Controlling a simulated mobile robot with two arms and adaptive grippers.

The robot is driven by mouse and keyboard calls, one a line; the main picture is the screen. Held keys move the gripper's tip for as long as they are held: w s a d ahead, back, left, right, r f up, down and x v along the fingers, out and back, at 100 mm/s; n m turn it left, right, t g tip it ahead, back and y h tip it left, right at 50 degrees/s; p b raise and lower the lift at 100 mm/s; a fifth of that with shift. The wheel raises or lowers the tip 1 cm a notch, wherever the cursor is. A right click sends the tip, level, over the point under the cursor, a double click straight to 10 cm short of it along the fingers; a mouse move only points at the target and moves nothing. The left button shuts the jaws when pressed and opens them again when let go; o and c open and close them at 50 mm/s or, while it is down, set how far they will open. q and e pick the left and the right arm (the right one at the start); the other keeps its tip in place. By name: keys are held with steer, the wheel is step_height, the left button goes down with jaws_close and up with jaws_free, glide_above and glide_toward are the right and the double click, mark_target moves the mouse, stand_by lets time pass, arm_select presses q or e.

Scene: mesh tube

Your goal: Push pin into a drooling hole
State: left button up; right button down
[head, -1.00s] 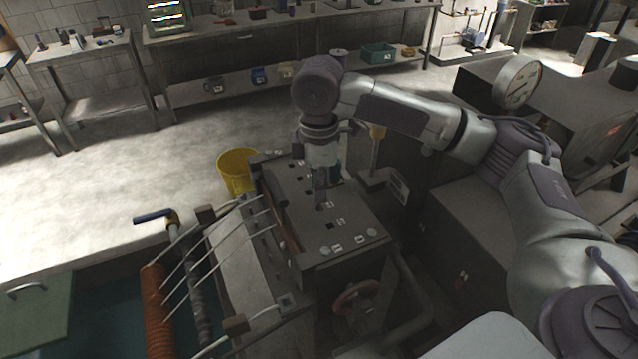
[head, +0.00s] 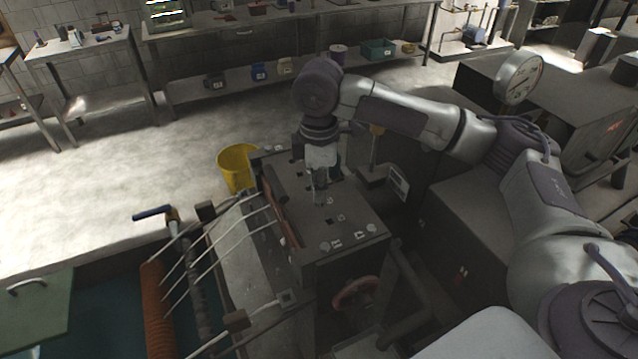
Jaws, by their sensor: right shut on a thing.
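My right gripper (head: 320,192) points down over the dark top plate (head: 352,217) of a machine box. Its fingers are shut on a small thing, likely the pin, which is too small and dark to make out. The fingertips are at or just above the plate; I cannot tell if the pin touches a hole. A dark square hole (head: 328,218) with a pale label shows just in front of the fingers. More holes and labels lie along the plate, some hidden behind the gripper. My left gripper is not in view.
A yellow bucket (head: 238,166) stands behind the box at the left. Pale rods (head: 205,262) and an orange ribbed roll (head: 157,310) lie to the left. A red handwheel (head: 355,293) is on the box's front. A pressure gauge (head: 519,78) stands at the right.

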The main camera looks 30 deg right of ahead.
steer(key=shift+f, duration=1.05)
stand_by(0.7)
steer(key=c, duration=0.9)
jaws_free()
steer(key=shift+c, duration=0.2)
step_height(320, 180, up, 12)
steer(key=shift+w+f, duration=0.1)
steer(key=shift+f, duration=0.05)
